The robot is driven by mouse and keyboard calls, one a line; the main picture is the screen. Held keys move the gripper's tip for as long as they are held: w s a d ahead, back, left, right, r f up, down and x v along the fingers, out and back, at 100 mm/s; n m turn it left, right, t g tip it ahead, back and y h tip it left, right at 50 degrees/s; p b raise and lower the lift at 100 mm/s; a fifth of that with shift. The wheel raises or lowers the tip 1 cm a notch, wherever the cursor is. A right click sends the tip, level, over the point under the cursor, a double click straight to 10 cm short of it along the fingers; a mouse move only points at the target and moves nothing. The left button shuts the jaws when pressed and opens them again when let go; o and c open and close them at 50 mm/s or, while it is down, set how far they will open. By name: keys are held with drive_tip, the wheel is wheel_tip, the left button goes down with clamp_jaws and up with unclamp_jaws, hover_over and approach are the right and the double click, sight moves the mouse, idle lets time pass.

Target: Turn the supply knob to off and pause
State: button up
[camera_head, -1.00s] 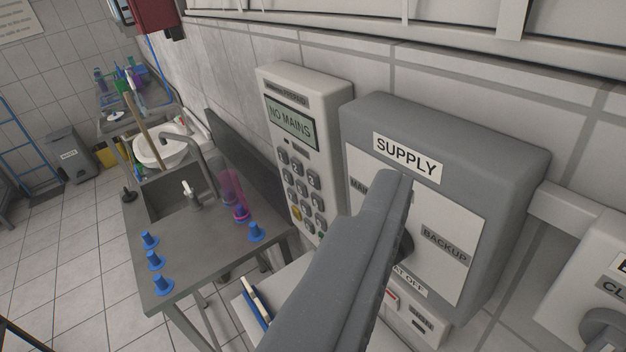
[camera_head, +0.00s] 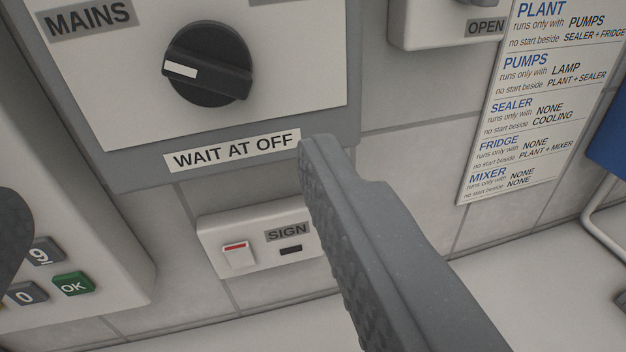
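The supply knob (camera_head: 215,68) is a round black dial with a raised grip bar, on a pale panel in a grey box at the top of the view. The white mark on its bar points left, below the MAINS label (camera_head: 90,20). A WAIT AT OFF label (camera_head: 232,149) sits under the panel. My gripper (camera_head: 165,175) is open and empty. One grey finger shows at the right, its tip just below the label's right end. The other shows at the left edge. The knob is above the gap between them, and neither finger appears to touch it.
A SIGN switch box (camera_head: 258,262) with a red-marked rocker sits below. A keypad (camera_head: 48,268) with a green OK key is at lower left. Another box (camera_head: 405,35) reading OPEN and a PLANT/PUMPS notice (camera_head: 535,110) are at right. A pale surface runs along the bottom.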

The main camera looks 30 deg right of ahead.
sight(209, 83)
drive_tip(key=shift+h, duration=0.3)
drive_tip(key=p+x, duration=0.1)
drive_tip(key=x, duration=0.7)
drive_tip(key=f+p+x, duration=0.1)
drive_tip(key=x, duration=0.4)
drive_tip(key=shift+s+d+p, duration=0.1)
drive_tip(key=shift+d+p, duration=0.15)
drive_tip(key=shift+p, duration=0.05)
